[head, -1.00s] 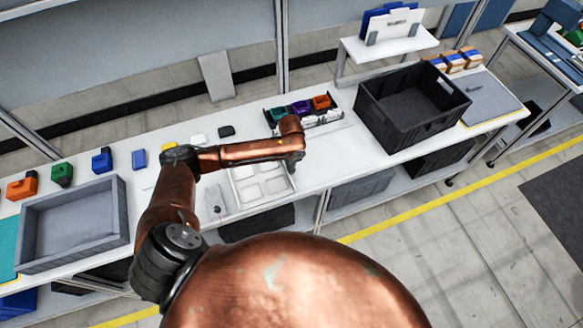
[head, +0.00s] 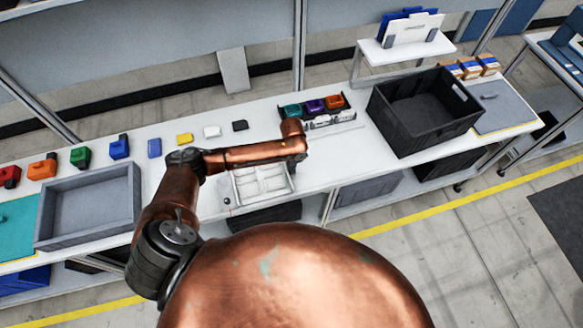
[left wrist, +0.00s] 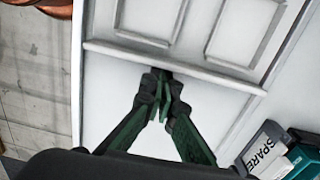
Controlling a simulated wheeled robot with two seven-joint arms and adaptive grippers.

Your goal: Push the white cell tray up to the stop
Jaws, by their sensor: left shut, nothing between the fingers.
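The white cell tray (head: 264,199) lies near the front edge of the bench, below my left forearm in the head view. Its far part is hidden by that arm. In the left wrist view, the near wall of the tray (left wrist: 205,74) crosses the picture, with its cells beyond. My left gripper (left wrist: 163,80) is shut and empty, its green fingers pointing down at the middle of this wall. The tips are at or very close to it; contact is not certain. I cannot clearly make out the stop.
A rack with coloured blocks (head: 314,104) stands right of the tray; a SPARE label (left wrist: 265,148) shows close beside the gripper. A black crate (head: 425,112) is further right. A grey bin (head: 90,205) is at left. Small coloured parts line the back.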

